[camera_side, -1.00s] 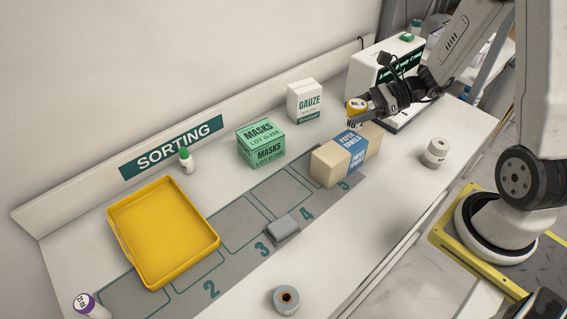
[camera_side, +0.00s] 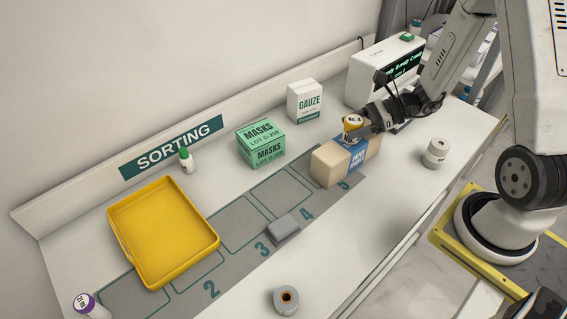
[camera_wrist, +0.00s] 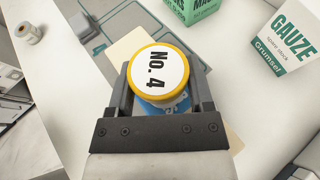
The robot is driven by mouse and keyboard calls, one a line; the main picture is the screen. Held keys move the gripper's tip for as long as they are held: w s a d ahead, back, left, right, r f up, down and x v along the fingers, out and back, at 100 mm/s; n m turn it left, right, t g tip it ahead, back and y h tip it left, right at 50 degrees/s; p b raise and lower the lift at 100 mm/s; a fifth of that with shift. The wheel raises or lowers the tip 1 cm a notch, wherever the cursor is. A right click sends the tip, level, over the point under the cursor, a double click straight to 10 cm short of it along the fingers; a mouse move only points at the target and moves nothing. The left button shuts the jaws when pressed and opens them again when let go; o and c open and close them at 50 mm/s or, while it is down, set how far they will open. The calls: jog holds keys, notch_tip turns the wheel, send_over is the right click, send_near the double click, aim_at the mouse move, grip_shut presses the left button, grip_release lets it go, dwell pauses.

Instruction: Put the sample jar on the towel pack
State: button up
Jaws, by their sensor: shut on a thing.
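The sample jar (camera_side: 352,125) has a yellow lid with a white label; in the wrist view its lid (camera_wrist: 158,74) reads "No. 4". My gripper (camera_side: 362,123) is shut on the jar, with one finger on each side of it. The towel pack (camera_side: 328,167) is a beige block with a blue "paper towels" band, lying on the bench. The jar is over the pack's blue band in the side view; I cannot tell whether its base touches the pack. In the wrist view the pack (camera_wrist: 126,45) shows partly behind the jar and fingers.
A green masks box (camera_side: 261,143) and a white gauze box (camera_side: 304,102) stand behind the pack. A white roll (camera_side: 436,153) is to its right. A yellow tray (camera_side: 163,235), a grey block (camera_side: 283,229) and a grey roll (camera_side: 286,300) lie to the left and front.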

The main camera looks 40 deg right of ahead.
jog(key=shift+f, duration=0.1)
jog(key=o, duration=1.3)
jog(key=shift+c, duration=0.2)
jog(key=v, duration=1.2)
jog(key=shift+s, duration=0.1)
